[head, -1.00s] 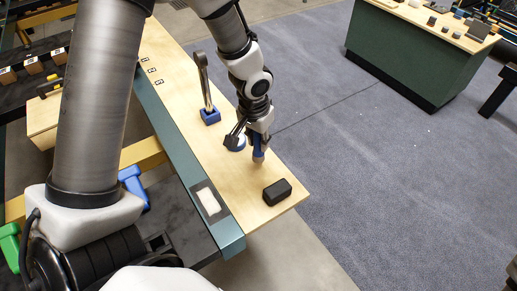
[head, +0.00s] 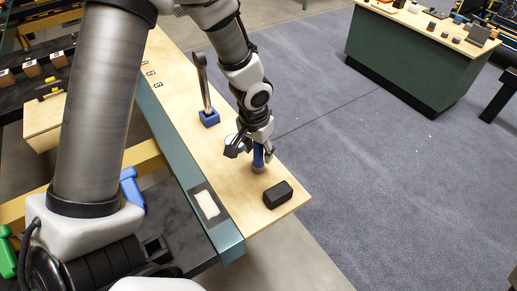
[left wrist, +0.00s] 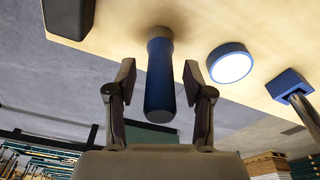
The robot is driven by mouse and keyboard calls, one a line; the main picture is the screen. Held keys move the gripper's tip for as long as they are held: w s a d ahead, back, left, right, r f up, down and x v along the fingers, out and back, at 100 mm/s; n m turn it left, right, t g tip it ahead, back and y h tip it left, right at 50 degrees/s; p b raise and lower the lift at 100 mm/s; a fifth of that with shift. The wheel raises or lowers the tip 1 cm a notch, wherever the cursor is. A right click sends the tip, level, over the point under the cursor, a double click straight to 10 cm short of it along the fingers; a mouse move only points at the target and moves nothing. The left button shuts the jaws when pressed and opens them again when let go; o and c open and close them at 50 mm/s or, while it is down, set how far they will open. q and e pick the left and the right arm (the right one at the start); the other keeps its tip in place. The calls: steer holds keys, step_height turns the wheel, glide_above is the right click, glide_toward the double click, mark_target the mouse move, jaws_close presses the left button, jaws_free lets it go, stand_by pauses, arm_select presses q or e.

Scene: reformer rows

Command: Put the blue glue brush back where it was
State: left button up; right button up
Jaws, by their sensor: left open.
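The blue glue brush (head: 258,158) stands upright, tan end down, on the light wooden bench top (head: 283,206). It also shows in the left wrist view (left wrist: 159,80). My left gripper (head: 253,151) is open, with one finger on each side of the brush's blue handle; in the left wrist view (left wrist: 158,88) gaps show between handle and fingers. A round white-topped pot with a blue rim (left wrist: 231,66) stands beside the brush, partly hidden by the gripper in the head view. My right gripper is not in view.
A black block (head: 277,194) lies near the bench's end. A blue holder (head: 209,119) with a tall metal tool (head: 204,82) stands farther along. A dark pad with a white patch (head: 207,204) is at the near edge. Grey carpet lies beyond the bench.

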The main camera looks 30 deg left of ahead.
mark_target(255, 165)
arm_select(q)
step_height(255, 165, up, 12)
steer(key=s+p, duration=0.1)
steer(key=shift+s+f+p, duration=0.15)
steer(key=shift+s+p, duration=0.05)
steer(key=shift+p, duration=0.1)
